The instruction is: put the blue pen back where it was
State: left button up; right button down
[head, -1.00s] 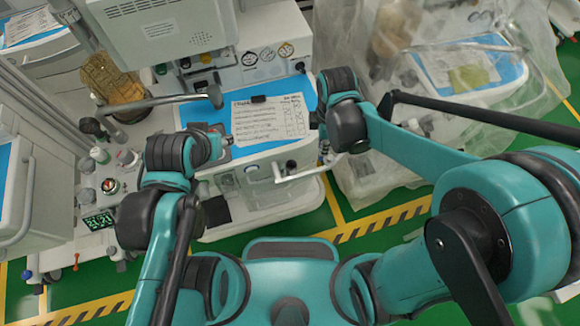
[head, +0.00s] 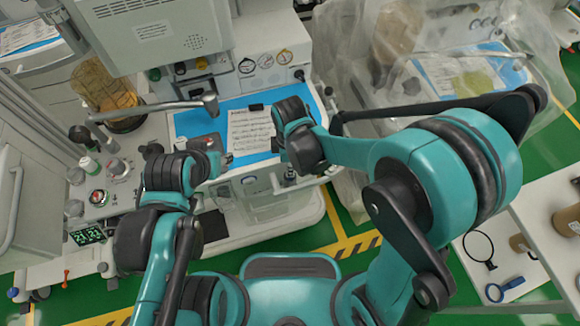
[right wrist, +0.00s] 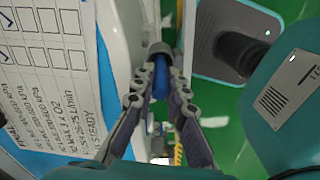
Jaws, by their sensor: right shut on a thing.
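The blue pen (right wrist: 160,78) is between the fingertips of my right gripper (right wrist: 160,90) in the right wrist view, beside the cart's front edge. A grey round part sits at the pen's far end; I cannot tell if it belongs to the pen. In the head view my right wrist hides the pen and most of that gripper, near the lower right of the printed checklist (head: 250,128). The checklist also shows in the right wrist view (right wrist: 55,70). My left gripper (head: 228,158) is small at the cart's front edge; its jaws are unclear.
The cart's blue work surface (head: 190,122) lies under the checklist. A bent metal arm (head: 165,105) reaches over it from the left. A plastic-draped cart (head: 455,60) stands at the right. A white shelf (head: 540,225) with brown jars is at lower right. Green floor shows between.

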jog(key=c, duration=1.8)
grip_release()
jog(key=shift+f, duration=0.1)
jog(key=shift+r, duration=0.45)
notch_tip(320, 180, up, 12)
jog(key=f+p, duration=0.1)
jog(key=p, duration=0.4)
jog(key=s+d+r+m+t, duration=0.2)
jog(key=d+r+m+t, duration=0.1)
jog(key=d+m, duration=0.6)
jog(key=s+d+r+m+t, duration=0.3)
jog(key=d+r+m+t, duration=0.1)
jog(key=d+m, duration=0.4)
jog(key=shift+d+r+m, duration=0.2)
jog(key=shift+d+m, duration=0.2)
jog(key=shift+m, duration=0.4)
